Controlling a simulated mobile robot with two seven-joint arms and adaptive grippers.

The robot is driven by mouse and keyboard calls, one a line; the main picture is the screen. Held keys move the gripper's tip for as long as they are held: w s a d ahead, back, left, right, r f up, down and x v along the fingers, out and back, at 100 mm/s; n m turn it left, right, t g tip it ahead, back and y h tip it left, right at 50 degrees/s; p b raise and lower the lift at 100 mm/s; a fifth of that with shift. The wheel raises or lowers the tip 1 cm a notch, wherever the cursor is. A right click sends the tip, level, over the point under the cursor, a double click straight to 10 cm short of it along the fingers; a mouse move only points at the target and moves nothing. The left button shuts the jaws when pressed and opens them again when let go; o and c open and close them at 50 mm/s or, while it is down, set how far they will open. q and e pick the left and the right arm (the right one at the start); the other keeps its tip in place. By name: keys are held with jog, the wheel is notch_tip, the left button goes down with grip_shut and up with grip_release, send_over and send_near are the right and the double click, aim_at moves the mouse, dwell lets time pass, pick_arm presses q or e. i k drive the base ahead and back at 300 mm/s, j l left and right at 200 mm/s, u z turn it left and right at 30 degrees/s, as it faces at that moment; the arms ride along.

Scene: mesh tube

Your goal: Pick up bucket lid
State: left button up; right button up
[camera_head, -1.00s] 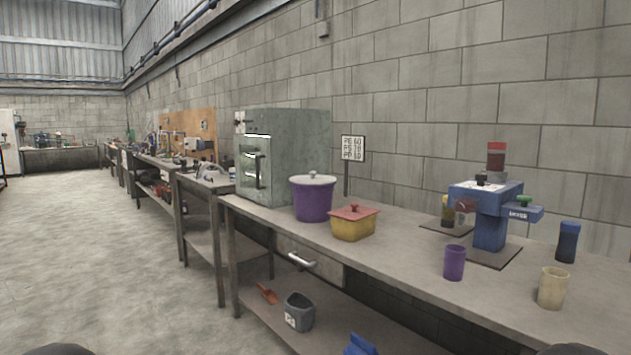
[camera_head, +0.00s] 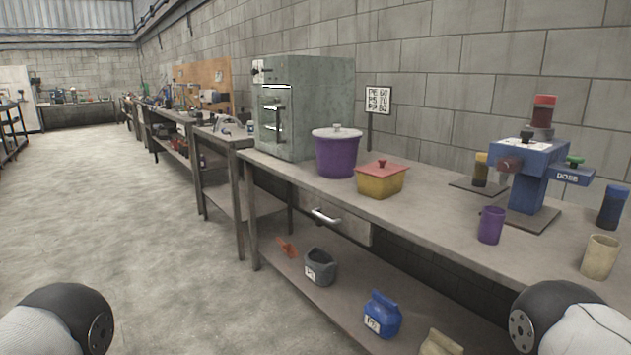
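A purple bucket (camera_head: 336,159) stands upright on the workbench, in front of the grey metal cabinet. Its pale round lid (camera_head: 337,132) with a small knob sits on top of it. Parts of my two arms show at the bottom left and bottom right corners. Neither of my grippers is in view, and nothing of mine is near the bucket.
A yellow box with a red lid (camera_head: 380,180) stands just right of the bucket. The grey cabinet (camera_head: 302,108) is close behind left. A blue machine (camera_head: 530,175) and several cups stand farther right. A grey pail (camera_head: 320,268) and a blue bag (camera_head: 382,315) are on the lower shelf.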

aim_at(337, 132)
jog(key=i+j+u, duration=0.25)
jog(key=i, duration=0.45)
jog(key=i+j+u, duration=0.2)
jog(key=i, duration=0.5)
jog(key=i+j+u, duration=0.25)
jog(key=i, duration=0.45)
